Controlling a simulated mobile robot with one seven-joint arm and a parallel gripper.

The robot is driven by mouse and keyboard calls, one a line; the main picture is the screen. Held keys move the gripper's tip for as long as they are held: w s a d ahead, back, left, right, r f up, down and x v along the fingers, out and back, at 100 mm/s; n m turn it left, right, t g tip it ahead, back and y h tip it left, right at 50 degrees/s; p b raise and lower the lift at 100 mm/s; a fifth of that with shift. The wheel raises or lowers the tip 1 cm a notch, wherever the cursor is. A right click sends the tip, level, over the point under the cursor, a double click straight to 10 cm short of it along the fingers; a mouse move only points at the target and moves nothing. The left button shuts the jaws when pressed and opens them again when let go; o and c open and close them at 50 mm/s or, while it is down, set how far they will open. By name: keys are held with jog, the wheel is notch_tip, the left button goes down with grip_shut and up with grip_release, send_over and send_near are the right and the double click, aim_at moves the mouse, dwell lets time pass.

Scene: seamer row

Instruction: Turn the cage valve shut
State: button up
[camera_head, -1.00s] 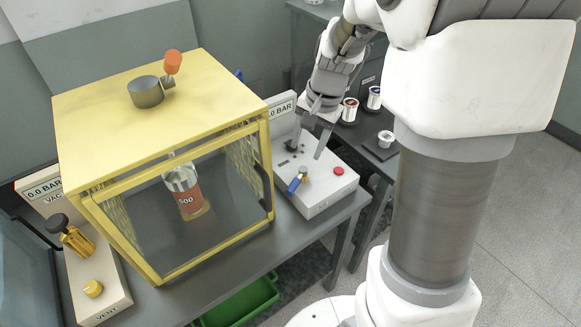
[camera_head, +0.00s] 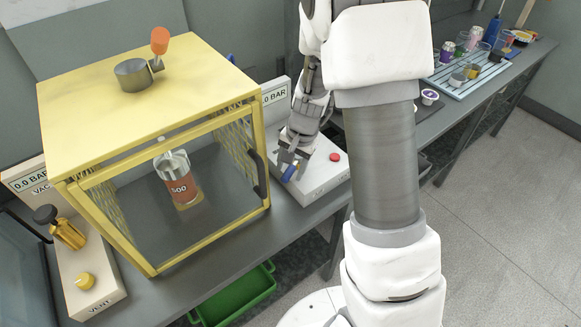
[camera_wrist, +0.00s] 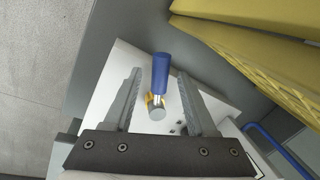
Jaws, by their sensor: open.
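The valve with a blue handle (camera_head: 289,173) sits on a white panel box (camera_head: 318,180) just right of the yellow cage (camera_head: 130,75). In the wrist view, its blue handle (camera_wrist: 160,72) points up the picture from a brass body (camera_wrist: 155,102). My gripper (camera_head: 291,163) is open low over this valve. Its fingers (camera_wrist: 159,82) stand one on each side of the handle, with a visible gap at both sides. In the head view, the fingers partly hide the valve.
A red button (camera_head: 335,157) is on the same box, right of my gripper. A blue hose (camera_wrist: 275,145) lies beside the box.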

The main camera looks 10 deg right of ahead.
grip_shut()
dwell(1.4)
